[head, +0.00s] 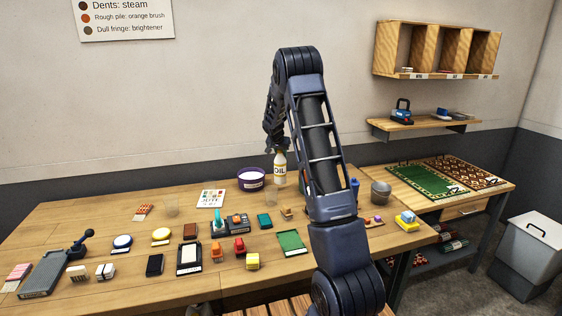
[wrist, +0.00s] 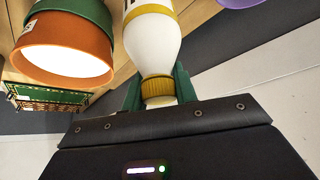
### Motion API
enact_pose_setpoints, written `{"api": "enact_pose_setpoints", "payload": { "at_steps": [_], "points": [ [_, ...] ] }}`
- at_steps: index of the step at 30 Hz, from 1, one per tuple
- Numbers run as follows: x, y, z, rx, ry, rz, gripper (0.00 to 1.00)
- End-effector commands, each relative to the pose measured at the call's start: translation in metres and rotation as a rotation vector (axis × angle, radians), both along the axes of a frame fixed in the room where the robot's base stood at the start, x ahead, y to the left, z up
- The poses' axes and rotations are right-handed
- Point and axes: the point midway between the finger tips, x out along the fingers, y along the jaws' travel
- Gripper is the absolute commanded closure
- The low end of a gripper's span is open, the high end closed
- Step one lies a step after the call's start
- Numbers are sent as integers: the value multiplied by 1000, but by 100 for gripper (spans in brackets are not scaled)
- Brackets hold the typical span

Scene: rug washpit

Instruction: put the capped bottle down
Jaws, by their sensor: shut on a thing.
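The capped bottle (head: 280,168) is white with an "OIL" label and hangs upright below my arm, near the back of the table (head: 120,215). In the wrist view the bottle (wrist: 153,48) shows its yellow band and ribbed yellow cap (wrist: 157,88). My gripper (wrist: 157,95) is shut on it at the cap, with a green finger on each side. In the head view my gripper (head: 279,149) is small and partly hidden at the bottle's top. I cannot tell whether the bottle's base touches the table.
A purple tub (head: 251,184) stands just left of the bottle. An orange and green container (wrist: 65,50) is close beside the bottle in the wrist view. Several small items, including a green tray (head: 291,243), lie in front. A grey bucket (head: 380,193) stands to the right.

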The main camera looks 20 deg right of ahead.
Motion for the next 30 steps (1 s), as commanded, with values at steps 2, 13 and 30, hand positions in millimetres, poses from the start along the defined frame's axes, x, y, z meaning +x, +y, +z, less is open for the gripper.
{"api": "enact_pose_setpoints", "payload": {
  "at_steps": [2, 13, 30],
  "points": [
    [0, 0, -6, 0, 0, 0, 100],
    [0, 0, -40, 0, -1, 1, 100],
    [0, 0, -43, 1, 1, 0, 50]
  ]
}}
